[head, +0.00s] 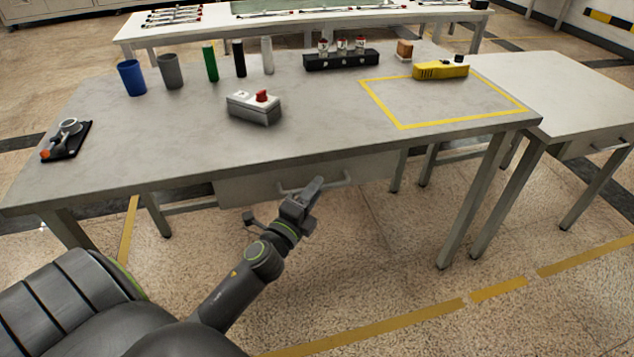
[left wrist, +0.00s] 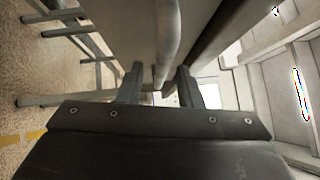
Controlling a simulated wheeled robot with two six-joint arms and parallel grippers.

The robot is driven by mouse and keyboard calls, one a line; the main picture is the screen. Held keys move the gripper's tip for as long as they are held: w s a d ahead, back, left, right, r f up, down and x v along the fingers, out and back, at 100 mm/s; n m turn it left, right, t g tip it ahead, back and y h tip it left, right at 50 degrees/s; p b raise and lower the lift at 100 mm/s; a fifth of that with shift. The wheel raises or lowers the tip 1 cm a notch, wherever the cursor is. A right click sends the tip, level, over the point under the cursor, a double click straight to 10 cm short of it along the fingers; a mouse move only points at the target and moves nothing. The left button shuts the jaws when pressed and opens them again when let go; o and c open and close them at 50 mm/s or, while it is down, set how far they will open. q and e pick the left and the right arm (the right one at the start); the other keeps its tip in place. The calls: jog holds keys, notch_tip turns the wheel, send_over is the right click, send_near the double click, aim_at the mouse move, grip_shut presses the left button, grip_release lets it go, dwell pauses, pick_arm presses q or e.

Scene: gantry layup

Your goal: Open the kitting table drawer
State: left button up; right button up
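The kitting table (head: 200,135) has a light grey drawer (head: 245,186) under its front edge, and the drawer looks shut. A grey bar handle (head: 338,182) sticks out from the drawer front. The drawer front (left wrist: 120,30) is beside the bar. My right gripper is not in view.
On the tabletop stand a grey box with a red button (head: 254,107), several cups and cylinders, a black rack (head: 341,61) and a yellow tool (head: 441,70). A side table (head: 560,95) adjoins at right. The floor before the drawer is clear.

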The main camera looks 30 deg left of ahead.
pick_arm(q)
jog(key=shift+w+r, duration=0.1)
jog(key=shift+w, duration=0.75)
grip_shut()
